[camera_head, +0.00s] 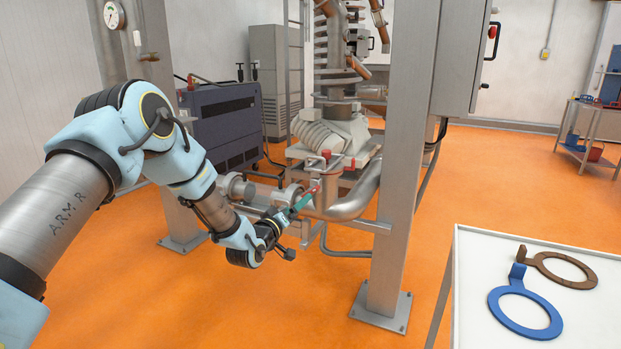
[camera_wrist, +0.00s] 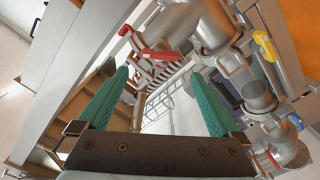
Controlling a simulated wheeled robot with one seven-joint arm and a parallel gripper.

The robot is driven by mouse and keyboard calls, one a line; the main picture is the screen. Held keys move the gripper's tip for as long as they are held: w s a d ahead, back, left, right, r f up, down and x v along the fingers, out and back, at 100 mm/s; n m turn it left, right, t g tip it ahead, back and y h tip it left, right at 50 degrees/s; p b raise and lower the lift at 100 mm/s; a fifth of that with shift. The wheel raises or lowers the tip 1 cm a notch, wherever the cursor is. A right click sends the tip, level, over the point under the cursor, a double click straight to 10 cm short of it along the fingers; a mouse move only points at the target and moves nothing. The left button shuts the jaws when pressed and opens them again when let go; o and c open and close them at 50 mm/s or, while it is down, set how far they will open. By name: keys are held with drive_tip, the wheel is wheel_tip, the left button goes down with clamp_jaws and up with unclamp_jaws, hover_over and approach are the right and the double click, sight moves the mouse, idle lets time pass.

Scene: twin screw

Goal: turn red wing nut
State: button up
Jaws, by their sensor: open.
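A red wing-shaped part (camera_wrist: 158,56), which looks like the red wing nut, shows in the wrist view just beyond the fingertips and roughly between them. My gripper (camera_wrist: 159,74) has its two teal fingers spread apart, with nothing between them. In the head view my gripper (camera_head: 303,201) reaches toward the pipework, and a small red part (camera_head: 312,189) shows close to its tips. I cannot tell from this view whether they touch.
Steel pipes (camera_head: 350,202) and a thick grey post (camera_head: 400,170) stand close to the right of my gripper. A yellow handle (camera_wrist: 265,45) shows in the wrist view. A white table (camera_head: 480,290) with a blue ring (camera_head: 497,304) and a brown ring (camera_head: 592,276) stands at front right.

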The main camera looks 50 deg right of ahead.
sight(311, 192)
drive_tip(key=p+x, duration=0.1)
drive_tip(key=x, duration=0.9)
drive_tip(key=shift+d+p, duration=0.4)
drive_tip(key=shift+c, duration=0.2)
drive_tip(key=c, duration=1.1)
drive_tip(key=shift+f, duration=0.1)
